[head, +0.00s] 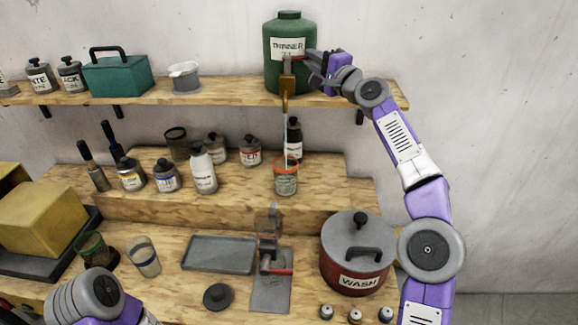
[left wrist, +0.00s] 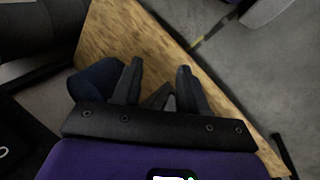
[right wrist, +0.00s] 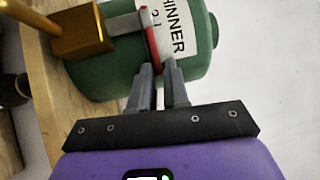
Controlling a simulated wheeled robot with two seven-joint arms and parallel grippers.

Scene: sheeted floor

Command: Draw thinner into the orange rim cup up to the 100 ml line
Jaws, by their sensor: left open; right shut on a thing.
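The green thinner drum (head: 290,35) stands on the top shelf, its brass tap (head: 287,90) over the shelf's front edge. My right gripper (right wrist: 157,72) is shut on the tap's red lever (right wrist: 151,45). A thin pale stream runs from the tap down into the orange rim cup (head: 286,182), which stands upright on the raised step below. The cup looks pale inside, but its level against the marks is too small to read. My left gripper (left wrist: 157,72) is open and empty, low at the front left by the table edge.
A red WASH pot (head: 352,270) stands at the front right. A grey tray (head: 220,254), a small red-handled device (head: 272,258) and two other cups (head: 145,262) are on the bench. Several bottles and jars stand left of the orange rim cup.

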